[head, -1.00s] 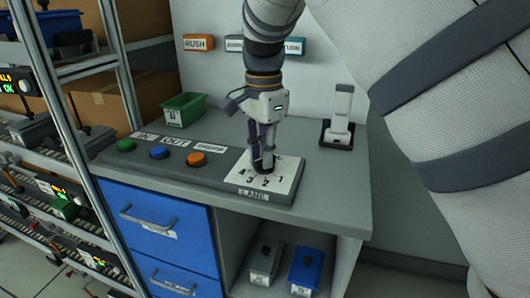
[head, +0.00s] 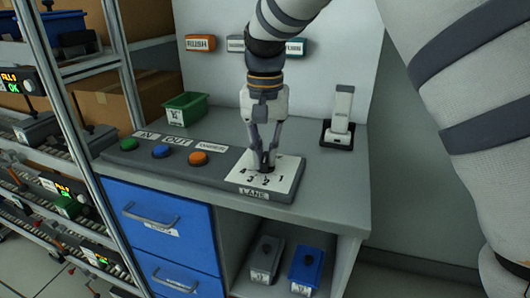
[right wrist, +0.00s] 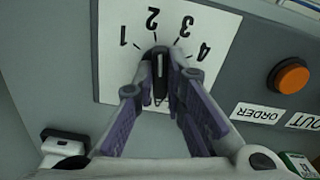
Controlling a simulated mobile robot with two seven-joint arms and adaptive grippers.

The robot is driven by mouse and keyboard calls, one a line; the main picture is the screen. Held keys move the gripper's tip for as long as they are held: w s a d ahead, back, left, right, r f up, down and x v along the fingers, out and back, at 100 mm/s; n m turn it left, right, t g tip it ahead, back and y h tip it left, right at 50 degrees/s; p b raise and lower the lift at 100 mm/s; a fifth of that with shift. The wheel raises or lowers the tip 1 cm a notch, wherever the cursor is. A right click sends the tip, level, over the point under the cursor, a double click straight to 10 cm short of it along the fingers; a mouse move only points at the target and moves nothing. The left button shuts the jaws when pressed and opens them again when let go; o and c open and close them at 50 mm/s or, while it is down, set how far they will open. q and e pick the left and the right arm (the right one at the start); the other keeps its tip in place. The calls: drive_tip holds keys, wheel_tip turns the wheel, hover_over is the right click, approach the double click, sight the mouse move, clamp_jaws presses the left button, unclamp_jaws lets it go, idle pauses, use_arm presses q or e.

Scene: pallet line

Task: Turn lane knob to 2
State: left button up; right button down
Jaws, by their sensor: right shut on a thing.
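The lane knob is a black dial (right wrist: 160,68) on a white plate (head: 284,181) marked 1, 2, 3 and 4. The plate sits at the right end of the grey console, above a LANE label (head: 254,194). My right gripper (head: 265,160) points down at the plate, its fingers shut on the knob. In the right wrist view its two fingers (right wrist: 163,85) stand on either side of the dial. The white line on the dial points toward the 2, as far as I can tell. The fingers hide part of the dial's sides. My left gripper is not in view.
Green (head: 129,144), blue (head: 161,152) and orange (head: 198,158) buttons line the console left of the plate. A green bin (head: 186,110) stands behind them. A white device (head: 339,122) stands at the back right. Racks are at the left.

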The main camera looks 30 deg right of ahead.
sight(265, 157)
drive_tip(key=shift+n, duration=0.9)
drive_tip(key=c, duration=1.6)
unclamp_jaws()
drive_tip(key=shift+c, duration=0.2)
wheel_tip(265, 157, up, 12)
drive_tip(key=shift+f, duration=0.1)
